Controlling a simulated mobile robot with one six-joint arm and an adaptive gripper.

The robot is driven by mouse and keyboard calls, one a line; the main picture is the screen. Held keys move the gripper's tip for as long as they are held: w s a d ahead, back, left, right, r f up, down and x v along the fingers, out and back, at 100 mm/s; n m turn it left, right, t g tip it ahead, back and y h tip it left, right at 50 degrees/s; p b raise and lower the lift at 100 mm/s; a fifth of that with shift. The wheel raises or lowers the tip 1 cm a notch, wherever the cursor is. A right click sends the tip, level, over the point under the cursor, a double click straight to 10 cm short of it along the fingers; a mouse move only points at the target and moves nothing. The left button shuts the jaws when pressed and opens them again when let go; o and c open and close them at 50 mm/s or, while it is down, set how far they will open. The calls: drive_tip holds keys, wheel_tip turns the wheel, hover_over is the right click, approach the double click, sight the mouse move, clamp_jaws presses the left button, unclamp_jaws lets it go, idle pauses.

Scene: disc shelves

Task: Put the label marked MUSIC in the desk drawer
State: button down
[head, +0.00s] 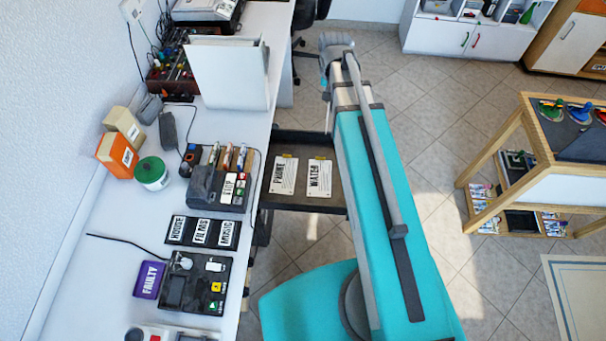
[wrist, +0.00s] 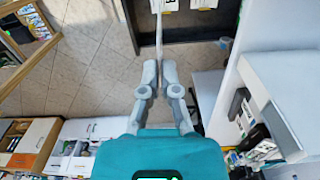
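My gripper (wrist: 160,70) points away from the wrist camera, its two fingers close together. It is shut on a thin white card (wrist: 159,30), seen edge-on, so its face cannot be read. In the head view a thin pale edge (head: 328,116) hangs below the arm's far end, over the drawer's right side. The desk drawer (head: 302,149) is open and dark inside. Two white labels lie flat in it, PHONE (head: 284,176) and WATER (head: 319,178). On the desk, the word MUSIC (head: 228,234) shows on a white plate beside the HOUSE and FILMS plates.
The desk (head: 110,225) holds a pen organiser (head: 205,185), a purple FAULTY box (head: 149,279), a dark device (head: 188,285) and a white upright panel (head: 228,75). A wooden table (head: 535,160) stands at right. Tiled floor between is clear.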

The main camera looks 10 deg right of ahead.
drive_tip(key=s+a+f+b, duration=0.1)
drive_tip(key=a+f+b, duration=0.2)
drive_tip(key=f+b, duration=0.8)
drive_tip(key=s+a+f+b, duration=0.1)
drive_tip(key=a+f+b, duration=0.3)
drive_tip(key=f+b, duration=0.7)
drive_tip(key=shift+f+n, duration=0.3)
drive_tip(key=shift+f, duration=0.3)
drive_tip(key=shift+w, duration=0.2)
drive_tip(key=w+d+f+b, duration=0.1)
drive_tip(key=w+f+b, duration=0.8)
drive_tip(key=w, duration=0.3)
drive_tip(key=shift+w+d, duration=0.3)
drive_tip(key=shift+w, duration=0.1)
drive_tip(key=shift+w+d+f+b, duration=0.1)
drive_tip(key=shift+w+f+b, duration=0.1)
drive_tip(key=shift+f+b, duration=0.9)
drive_tip(key=shift+w+f+b, duration=0.2)
drive_tip(key=shift+f+b, duration=0.7)
drive_tip(key=shift+b, duration=0.25)
drive_tip(key=shift+f, duration=0.15)
